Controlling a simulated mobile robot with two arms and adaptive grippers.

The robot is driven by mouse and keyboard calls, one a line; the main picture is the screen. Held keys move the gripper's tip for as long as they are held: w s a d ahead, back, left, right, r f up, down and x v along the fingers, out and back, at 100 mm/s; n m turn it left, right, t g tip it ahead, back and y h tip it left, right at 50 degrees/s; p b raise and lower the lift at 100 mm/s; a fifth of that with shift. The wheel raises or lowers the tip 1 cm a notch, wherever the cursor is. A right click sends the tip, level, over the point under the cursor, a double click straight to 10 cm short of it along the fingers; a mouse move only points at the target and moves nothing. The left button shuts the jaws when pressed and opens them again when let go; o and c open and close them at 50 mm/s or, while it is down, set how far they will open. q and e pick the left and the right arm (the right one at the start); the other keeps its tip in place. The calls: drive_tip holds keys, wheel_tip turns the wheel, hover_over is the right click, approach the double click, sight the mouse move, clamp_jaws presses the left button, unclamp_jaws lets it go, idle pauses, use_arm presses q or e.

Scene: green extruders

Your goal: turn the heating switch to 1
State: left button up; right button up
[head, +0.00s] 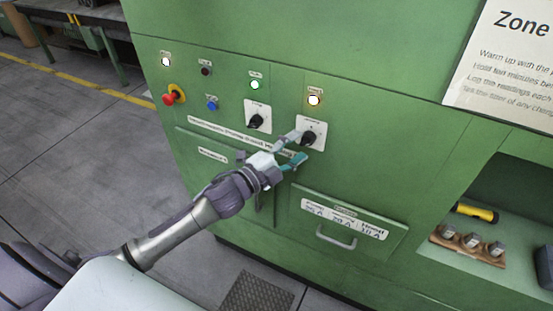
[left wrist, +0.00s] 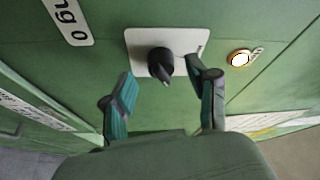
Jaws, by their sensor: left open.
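Two black rotary knobs on white plates sit on the green panel in the head view: a left knob (head: 256,121) and a right knob (head: 308,138). Their small labels are too small to read, so I cannot tell by text which is the heating switch. My left gripper (head: 295,149) is open in front of the right knob. In the left wrist view the knob (left wrist: 160,62) on its white plate (left wrist: 190,42) lies between and beyond the open fingers of my left gripper (left wrist: 160,70). Whether a finger touches it is unclear. My right gripper is not in view.
A lit lamp (head: 314,100) is above the right knob, with a green lamp (head: 255,85) to its left. A red emergency button (head: 170,98) is at the far left. A drawer handle (head: 336,240) projects below. A niche at right holds a yellow-black flashlight (head: 476,212).

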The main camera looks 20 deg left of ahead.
use_arm(q)
drive_tip(key=v, duration=0.9)
drive_tip(key=shift+s, duration=0.35)
drive_tip(key=shift+a, duration=0.15)
drive_tip(key=a+f+n+g+y+b, duration=0.1)
drive_tip(key=a+f+n+g+y, duration=0.2)
drive_tip(key=f, duration=0.9)
drive_tip(key=a+f+n+y+b, duration=0.1)
drive_tip(key=a+f+n+y, duration=0.25)
drive_tip(key=f, duration=0.85)
drive_tip(key=s+a+f+n+g+y+b, duration=0.15)
drive_tip(key=s+f, duration=0.25)
drive_tip(key=f, duration=0.5)
drive_tip(key=s+a+f+n+g+b, duration=0.1)
drive_tip(key=s+f+n+g, duration=0.15)
drive_tip(key=s+f, duration=0.4)
drive_tip(key=s+d+f+n+g+b, duration=0.1)
drive_tip(key=s+d+f+n+g, duration=0.2)
drive_tip(key=s+f, duration=0.9)
drive_tip(key=s+d+f+n+g+b, duration=0.1)
drive_tip(key=s+d+f+n+g, duration=0.2)
drive_tip(key=s+f, duration=0.9)
drive_tip(key=s+d+g, duration=0.2)
drive_tip(key=s+g, duration=0.1)
drive_tip(key=s, duration=0.2)
drive_tip(key=shift+s+d+f, duration=0.25)
drive_tip(key=shift+d+f, duration=0.05)
drive_tip(key=shift+f, duration=0.05)
drive_tip(key=shift+n, duration=0.25)
